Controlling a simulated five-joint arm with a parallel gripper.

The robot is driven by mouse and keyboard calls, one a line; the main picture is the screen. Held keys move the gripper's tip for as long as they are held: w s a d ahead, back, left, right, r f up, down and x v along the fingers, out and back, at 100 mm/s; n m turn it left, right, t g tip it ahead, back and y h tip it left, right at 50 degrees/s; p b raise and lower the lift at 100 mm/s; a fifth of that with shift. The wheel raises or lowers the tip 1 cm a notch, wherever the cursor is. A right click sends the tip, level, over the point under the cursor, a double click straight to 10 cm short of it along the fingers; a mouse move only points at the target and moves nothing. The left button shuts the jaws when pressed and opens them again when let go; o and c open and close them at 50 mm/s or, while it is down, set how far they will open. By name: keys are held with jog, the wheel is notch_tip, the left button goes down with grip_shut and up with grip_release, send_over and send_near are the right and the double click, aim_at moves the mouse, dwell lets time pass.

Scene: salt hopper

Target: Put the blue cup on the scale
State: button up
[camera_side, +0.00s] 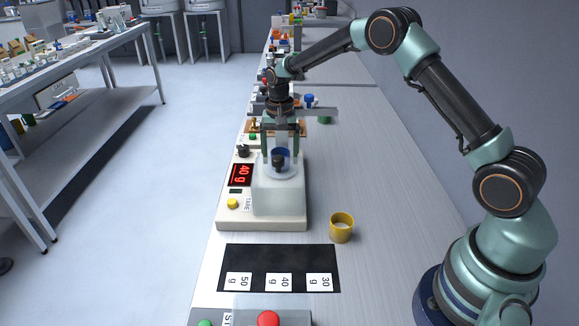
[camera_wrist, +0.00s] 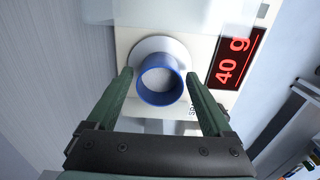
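The blue cup (camera_wrist: 161,86) stands upright on the round white pan (camera_wrist: 150,47) of the scale, with white salt inside. In the side view the blue cup (camera_side: 280,154) is partly hidden by my fingers. The scale (camera_side: 232,213) has a red display (camera_side: 241,175) reading 40 g, also legible in the wrist view (camera_wrist: 236,58). My gripper (camera_wrist: 159,77) is open, one finger on each side of the cup, with a small gap showing at both sides. In the side view my gripper (camera_side: 281,158) points down at the pan.
A yellow cup (camera_side: 341,228) stands right of the scale. A black mat (camera_side: 262,259) with 50 g, 40 g and 30 g labels lies in front. A red button (camera_side: 268,319) is at the near edge. A translucent block (camera_side: 278,195) sits at the scale. The bench's right side is clear.

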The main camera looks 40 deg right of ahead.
jog(key=shift+r, duration=0.1)
jog(key=s+a+r+n+t, duration=0.1)
jog(key=s+r, duration=0.1)
jog(key=r, duration=0.7)
jog(key=s+r+n, duration=0.1)
jog(key=s+r, duration=0.2)
jog(key=r, duration=0.6)
jog(key=s+a+n+t, duration=0.3)
jog(key=s+n, duration=0.4)
jog(key=s, duration=1.1)
jog(key=shift+s+r+t, duration=0.4)
jog(key=shift+t, duration=0.4)
jog(key=shift+a, duration=0.1)
